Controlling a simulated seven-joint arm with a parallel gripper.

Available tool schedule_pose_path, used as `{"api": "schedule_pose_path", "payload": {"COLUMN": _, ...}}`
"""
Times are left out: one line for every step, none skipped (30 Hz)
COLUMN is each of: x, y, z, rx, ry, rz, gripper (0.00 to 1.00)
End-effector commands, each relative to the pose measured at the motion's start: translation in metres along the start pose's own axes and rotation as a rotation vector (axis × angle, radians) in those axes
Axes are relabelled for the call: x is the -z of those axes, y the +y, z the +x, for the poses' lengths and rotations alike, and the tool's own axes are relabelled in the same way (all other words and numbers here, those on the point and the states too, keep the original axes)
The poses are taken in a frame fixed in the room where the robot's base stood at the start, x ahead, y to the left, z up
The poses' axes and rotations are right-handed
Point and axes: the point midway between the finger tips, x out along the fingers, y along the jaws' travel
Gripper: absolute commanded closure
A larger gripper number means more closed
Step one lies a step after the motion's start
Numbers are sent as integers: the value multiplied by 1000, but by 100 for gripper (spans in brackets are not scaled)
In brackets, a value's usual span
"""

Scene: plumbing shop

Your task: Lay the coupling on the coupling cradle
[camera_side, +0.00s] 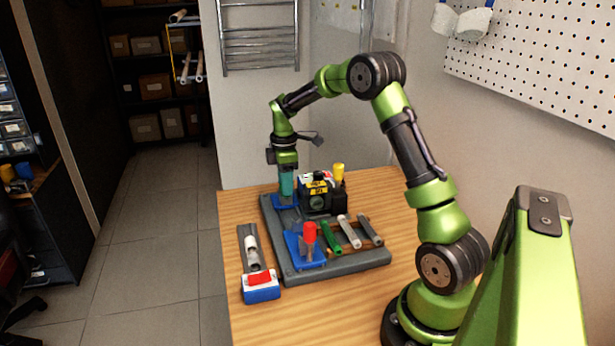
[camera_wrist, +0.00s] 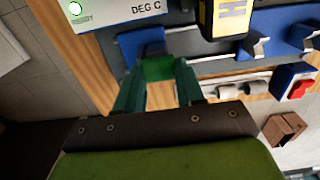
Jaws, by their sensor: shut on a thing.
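My gripper (camera_side: 286,194) points down at the back left of the grey board, with its teal fingers close above a blue piece (camera_side: 283,202). In the wrist view my gripper (camera_wrist: 160,92) is shut on a green piece (camera_wrist: 158,69), which I take to be the coupling. That piece lies between the fingertips, beside a blue block (camera_wrist: 141,40). I cannot tell whether it touches the blue block, or whether that block is the coupling cradle. The side view hides the held piece behind the fingers.
A black device with yellow labels (camera_side: 317,195) stands close right of my gripper. A red cylinder (camera_side: 309,232) stands upright on a blue holder at the front. Green, white and grey tubes (camera_side: 349,232) lie right of it. A blue-and-red box (camera_side: 261,291) sits front left.

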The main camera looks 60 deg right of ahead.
Motion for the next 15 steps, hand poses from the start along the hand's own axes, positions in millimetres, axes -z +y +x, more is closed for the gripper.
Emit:
{"api": "schedule_pose_path", "payload": {"x": 0, "y": 0, "z": 1, "rx": 1, "ry": 0, "rz": 0, "gripper": 90}}
{"api": "schedule_pose_path", "payload": {"x": 0, "y": 0, "z": 1, "rx": 0, "ry": 0, "rz": 0, "gripper": 90}}
{"api": "schedule_pose_path", "payload": {"x": 0, "y": 0, "z": 2, "rx": 0, "ry": 0, "rz": 0, "gripper": 90}}
{"api": "schedule_pose_path", "payload": {"x": 0, "y": 0, "z": 2, "rx": 0, "ry": 0, "rz": 0, "gripper": 90}}
{"api": "schedule_pose_path", "payload": {"x": 0, "y": 0, "z": 2, "rx": 1, "ry": 0, "rz": 0, "gripper": 90}}
{"api": "schedule_pose_path", "payload": {"x": 0, "y": 0, "z": 2, "rx": 1, "ry": 0, "rz": 0, "gripper": 90}}
{"api": "schedule_pose_path", "payload": {"x": 0, "y": 0, "z": 2, "rx": 1, "ry": 0, "rz": 0, "gripper": 90}}
{"api": "schedule_pose_path", "payload": {"x": 0, "y": 0, "z": 2, "rx": 1, "ry": 0, "rz": 0, "gripper": 90}}
{"api": "schedule_pose_path", "payload": {"x": 0, "y": 0, "z": 2, "rx": 1, "ry": 0, "rz": 0, "gripper": 90}}
{"api": "schedule_pose_path", "payload": {"x": 0, "y": 0, "z": 2, "rx": 2, "ry": 0, "rz": 0, "gripper": 90}}
{"api": "schedule_pose_path", "payload": {"x": 0, "y": 0, "z": 2, "rx": 2, "ry": 0, "rz": 0, "gripper": 59}}
{"api": "schedule_pose_path", "payload": {"x": 0, "y": 0, "z": 2, "rx": 2, "ry": 0, "rz": 0, "gripper": 53}}
{"api": "schedule_pose_path", "payload": {"x": 0, "y": 0, "z": 2, "rx": 2, "ry": -1, "rz": 0, "gripper": 49}}
{"api": "schedule_pose_path", "payload": {"x": 0, "y": 0, "z": 3, "rx": 2, "ry": -1, "rz": 0, "gripper": 44}}
{"api": "schedule_pose_path", "payload": {"x": 0, "y": 0, "z": 3, "rx": 2, "ry": -1, "rz": 0, "gripper": 38}}
